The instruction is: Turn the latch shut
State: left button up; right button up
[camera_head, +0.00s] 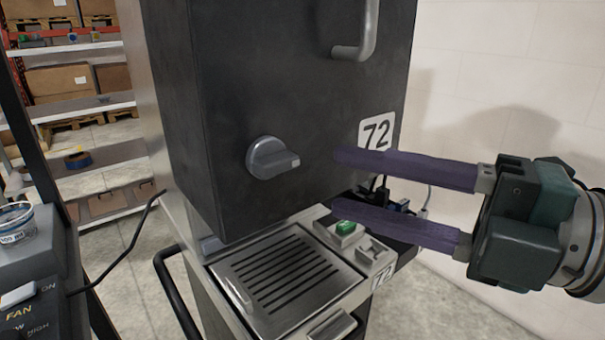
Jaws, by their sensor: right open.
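The latch (272,158) is a grey round knob with a lever-like grip on the dark front of a tall dispenser cabinet (235,70). Its grip lies roughly level, with a pale mark at its right end. My right gripper (338,180) comes in from the right, with two long purple fingers spread apart and nothing between them. The fingertips are to the right of the latch, apart from it in the picture. My left gripper is not in view.
A curved handle (358,38) is above the latch. Below are a slotted drip tray (275,275) and a green button (345,227). A machine with a "FAN" label (35,285) stands at left. Shelves with boxes (62,82) are behind. A pale wall is at right.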

jog(key=v, duration=0.3)
jog(key=shift+s+d+b, duration=0.2)
jog(key=shift+d+b, duration=0.05)
jog(key=shift+b, duration=0.05)
